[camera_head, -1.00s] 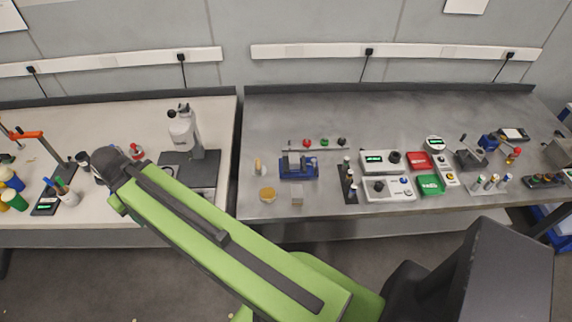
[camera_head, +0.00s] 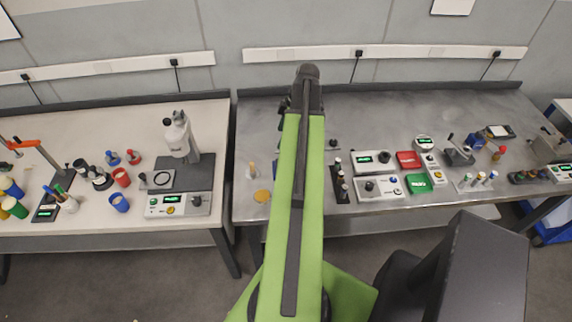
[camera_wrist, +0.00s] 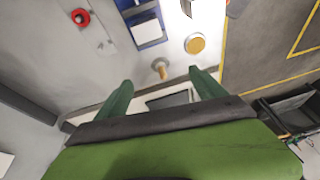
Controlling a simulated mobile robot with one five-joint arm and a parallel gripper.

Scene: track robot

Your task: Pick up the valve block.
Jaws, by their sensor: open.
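A small pale block (camera_wrist: 188,9), which I take to be the valve block, is cut by the top edge of the wrist view, beside the blue vise (camera_wrist: 146,28) and a round brass-coloured disc (camera_wrist: 196,44). In the head view my arm hides the block and most of the vise. My gripper (camera_wrist: 163,84) is open, with its two green fingers spread and nothing held between them. The block lies beyond the fingertips, apart from them. In the head view the gripper itself is hard to make out past the arm's dark end.
A small wooden-handled tool (camera_wrist: 160,69) stands between the fingers' line of view and the disc (camera_head: 262,196). A red knob (camera_wrist: 81,17) is beyond it. Grey instruments (camera_head: 381,189) and red and green boxes (camera_head: 418,184) crowd the bench to the right.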

